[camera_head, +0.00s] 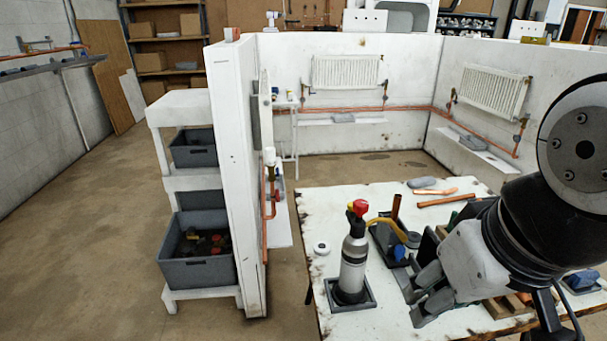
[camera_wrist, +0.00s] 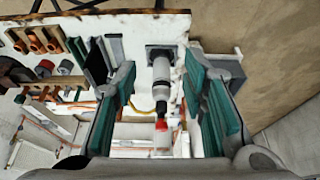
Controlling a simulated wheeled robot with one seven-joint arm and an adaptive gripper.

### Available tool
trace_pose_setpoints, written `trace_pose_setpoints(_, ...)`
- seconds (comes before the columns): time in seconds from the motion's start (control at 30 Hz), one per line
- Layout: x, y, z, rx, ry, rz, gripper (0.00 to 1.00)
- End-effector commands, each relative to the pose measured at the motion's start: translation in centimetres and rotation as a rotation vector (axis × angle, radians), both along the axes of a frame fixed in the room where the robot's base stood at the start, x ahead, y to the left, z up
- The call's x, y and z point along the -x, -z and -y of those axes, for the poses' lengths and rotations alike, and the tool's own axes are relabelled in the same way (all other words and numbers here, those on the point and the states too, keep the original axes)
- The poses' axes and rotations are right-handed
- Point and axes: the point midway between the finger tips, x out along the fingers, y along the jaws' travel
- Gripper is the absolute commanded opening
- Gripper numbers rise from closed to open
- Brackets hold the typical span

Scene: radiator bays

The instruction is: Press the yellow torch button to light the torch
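The torch (camera_head: 354,258) is a silver cylinder with a black neck and a red top. It stands upright in a dark square tray (camera_head: 332,297) on the white table. A small yellow patch (camera_head: 349,206) shows by the red top; I cannot tell clearly whether it is the button. My gripper (camera_head: 416,303) is to the right of the torch, apart from it. In the wrist view my gripper (camera_wrist: 158,72) has its green-padded fingers spread and empty. The torch (camera_wrist: 162,90) appears between them, with its red top toward the bottom.
A curved yellow piece (camera_head: 388,225) rises by a dark holder beside the torch. Copper pipes (camera_head: 447,201) and a white roll (camera_head: 321,248) lie on the table (camera_head: 310,210). A white partition (camera_head: 232,180) and grey bins (camera_head: 197,268) stand left. Floor at left is clear.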

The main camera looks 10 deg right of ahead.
Motion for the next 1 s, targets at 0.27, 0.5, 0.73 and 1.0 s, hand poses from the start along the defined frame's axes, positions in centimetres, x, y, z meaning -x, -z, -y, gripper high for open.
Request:
trace_pose_setpoints(0.27, 0.0, 0.0, 0.0, 0.0, 0.0, 0.0, 0.0)
trace_pose_setpoints(0.5, 0.0, 0.0, 0.0, 0.0, 0.0, 0.0, 0.0)
trace_pose_setpoints(0.73, 0.0, 0.0, 0.0, 0.0, 0.0, 0.0, 0.0)
trace_pose_setpoints(1.0, 0.0, 0.0, 0.0, 0.0, 0.0, 0.0, 0.0)
